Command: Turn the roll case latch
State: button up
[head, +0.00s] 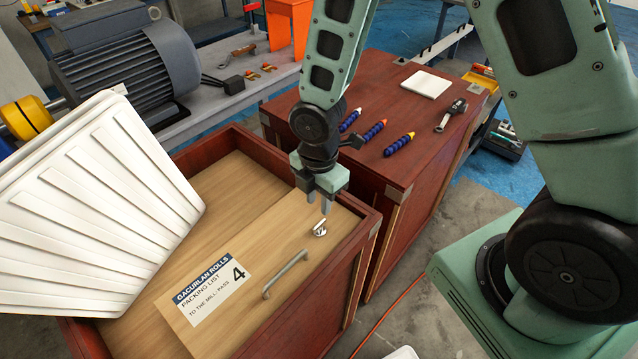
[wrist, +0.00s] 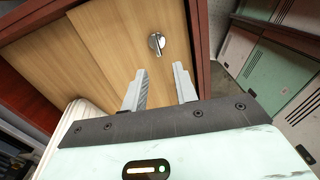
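The roll case (head: 228,186) is a dark red wooden box with a light wood inner panel. A small silver latch (head: 320,229) sits on the panel near the case's right corner; it also shows in the wrist view (wrist: 156,43), a round base with a raised thumb-turn. My gripper (head: 318,207) points down just above the latch in the head view. In the wrist view my gripper (wrist: 161,84) is open, its two fingers apart with nothing between them. The latch lies beyond the fingertips, apart from them.
A grey handle (head: 286,274) and a packing list label (head: 210,290) are on the panel. A white ribbed lid-like piece (head: 95,205) leans over the left side. A red cabinet (head: 400,120) behind holds several blue-bodied markers and a wrench-like tool (head: 451,115). A motor (head: 125,75) stands at back left.

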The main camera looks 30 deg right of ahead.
aim_at(320, 223)
jog(key=shift+w+d+f, duration=0.2)
jog(key=shift+w+d, duration=0.1)
jog(key=shift+w+f+b, duration=0.1)
jog(key=shift+f+b, duration=0.25)
jog(key=shift+b, duration=0.05)
notch_tip(320, 223, down, 8)
jog(key=b, duration=0.7)
jog(key=shift+r, duration=0.5)
jog(key=shift+f, duration=0.1)
grip_shut()
jog(key=shift+n+p, duration=0.3)
jog(key=shift+p, duration=0.05)
